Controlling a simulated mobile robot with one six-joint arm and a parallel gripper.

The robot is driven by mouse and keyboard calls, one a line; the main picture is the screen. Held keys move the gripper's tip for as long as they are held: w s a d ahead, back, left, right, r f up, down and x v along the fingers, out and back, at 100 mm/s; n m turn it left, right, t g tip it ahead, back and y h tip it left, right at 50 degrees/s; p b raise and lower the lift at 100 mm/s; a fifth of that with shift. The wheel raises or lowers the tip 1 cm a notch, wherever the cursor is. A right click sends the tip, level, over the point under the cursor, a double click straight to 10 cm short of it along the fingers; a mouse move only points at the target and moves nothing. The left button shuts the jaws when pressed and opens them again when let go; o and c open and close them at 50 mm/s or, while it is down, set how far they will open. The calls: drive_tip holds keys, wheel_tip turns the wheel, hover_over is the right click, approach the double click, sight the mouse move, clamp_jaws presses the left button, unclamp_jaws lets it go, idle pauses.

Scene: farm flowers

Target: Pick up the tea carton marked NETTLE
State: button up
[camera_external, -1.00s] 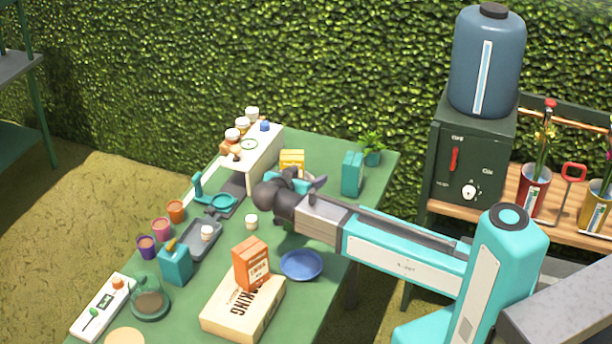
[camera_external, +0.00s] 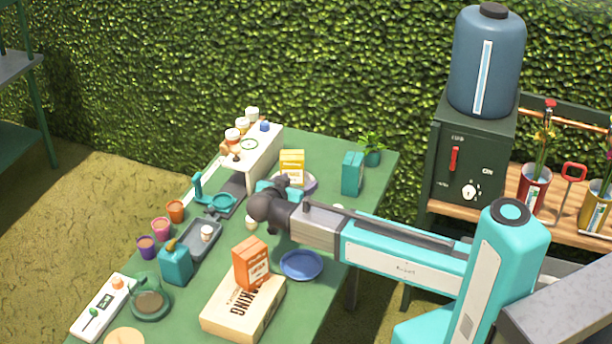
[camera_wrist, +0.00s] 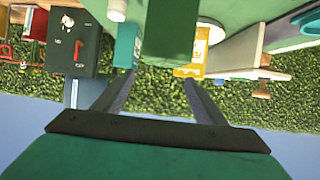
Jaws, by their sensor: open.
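A yellow carton (camera_external: 292,162) is at the back, a teal carton (camera_external: 352,173) is at the right edge, and an orange carton (camera_external: 251,263) stands on a cream box. I cannot read NETTLE on any of them. My gripper (camera_external: 283,184) is open and empty, just in front of the yellow carton. In the wrist view, upside down, the teal carton (camera_wrist: 126,45) is beyond the left finger and the yellow carton (camera_wrist: 197,52) beyond the right finger. My gripper (camera_wrist: 152,92) is apart from both.
The cream box (camera_external: 236,316) and a blue bowl (camera_external: 301,265) are at the front. A white and grey stand with jars (camera_external: 262,160) is left of the yellow carton. A potted plant (camera_external: 372,150) stands behind the teal carton. A pale plate (camera_external: 310,183) lies near my gripper.

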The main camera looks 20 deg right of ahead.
drive_tip(key=shift+f, duration=0.4)
drive_tip(key=shift+f, duration=0.1)
drive_tip(key=shift+f+p, duration=0.4)
drive_tip(key=shift+f, duration=0.75)
drive_tip(key=shift+w+d+f+p, duration=0.45)
drive_tip(key=shift+w+d+f, duration=0.5)
drive_tip(key=shift+d+f, duration=0.1)
drive_tip(key=shift+c, duration=0.5)
drive_tip(key=c, duration=1)
